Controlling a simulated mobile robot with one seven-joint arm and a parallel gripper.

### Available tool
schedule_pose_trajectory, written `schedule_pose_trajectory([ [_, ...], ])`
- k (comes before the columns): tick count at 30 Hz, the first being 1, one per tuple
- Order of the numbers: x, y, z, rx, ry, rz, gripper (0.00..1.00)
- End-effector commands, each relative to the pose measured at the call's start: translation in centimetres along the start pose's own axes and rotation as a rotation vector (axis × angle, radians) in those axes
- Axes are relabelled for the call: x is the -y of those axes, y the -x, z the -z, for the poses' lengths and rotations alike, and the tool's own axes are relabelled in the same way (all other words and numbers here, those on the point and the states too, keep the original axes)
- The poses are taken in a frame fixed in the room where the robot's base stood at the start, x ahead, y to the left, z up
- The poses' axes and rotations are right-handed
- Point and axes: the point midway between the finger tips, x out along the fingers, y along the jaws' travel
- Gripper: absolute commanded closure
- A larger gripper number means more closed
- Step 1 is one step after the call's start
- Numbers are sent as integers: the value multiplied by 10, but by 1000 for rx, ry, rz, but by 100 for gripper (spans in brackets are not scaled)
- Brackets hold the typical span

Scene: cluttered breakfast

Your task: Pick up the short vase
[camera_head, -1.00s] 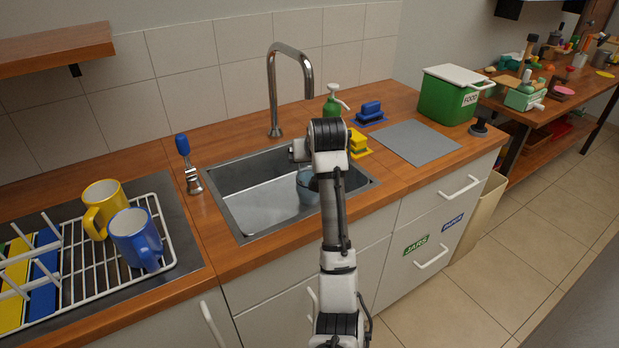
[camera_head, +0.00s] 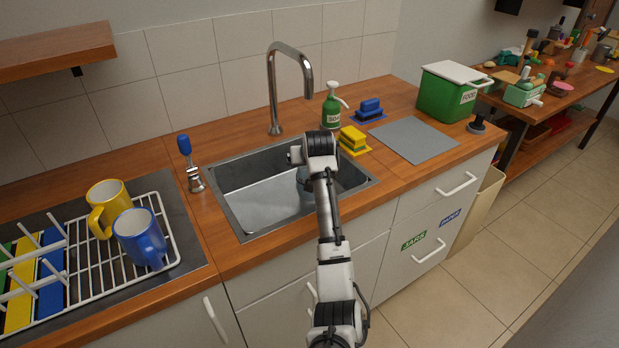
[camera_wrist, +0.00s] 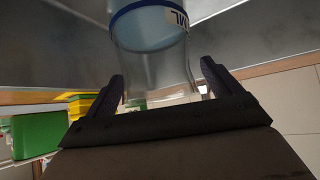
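A clear glass vessel with a blue band, a pale bluish inside and a partly cut-off label (camera_wrist: 150,28) fills the upper middle of the wrist view. In the head view a bluish glass vessel (camera_head: 303,178) stands in the sink, partly hidden by my arm; it appears to be the same one. I cannot tell for sure that it is the short vase. My gripper (camera_wrist: 162,70) is open, its two dark fingers on either side of the vessel's near end in the picture. I cannot tell whether they touch it. In the head view my arm hides the fingers.
The metal sink (camera_head: 255,207) has a tall tap (camera_head: 272,95) behind it. A green soap bottle (camera_head: 332,108), a yellow sponge (camera_head: 352,139) and a grey mat (camera_head: 415,140) are to its right. A yellow mug (camera_head: 107,205) and a blue mug (camera_head: 140,240) stand on the left rack.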

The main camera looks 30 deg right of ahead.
Motion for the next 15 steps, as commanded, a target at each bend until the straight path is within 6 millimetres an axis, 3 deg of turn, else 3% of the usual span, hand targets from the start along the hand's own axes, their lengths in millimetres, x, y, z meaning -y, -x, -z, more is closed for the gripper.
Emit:
schedule_pose_trajectory([
  [2, 0, 0, 0, 0, 0, 0, 20],
  [15, 0, 0, 0, 0, 0, 0, 78],
])
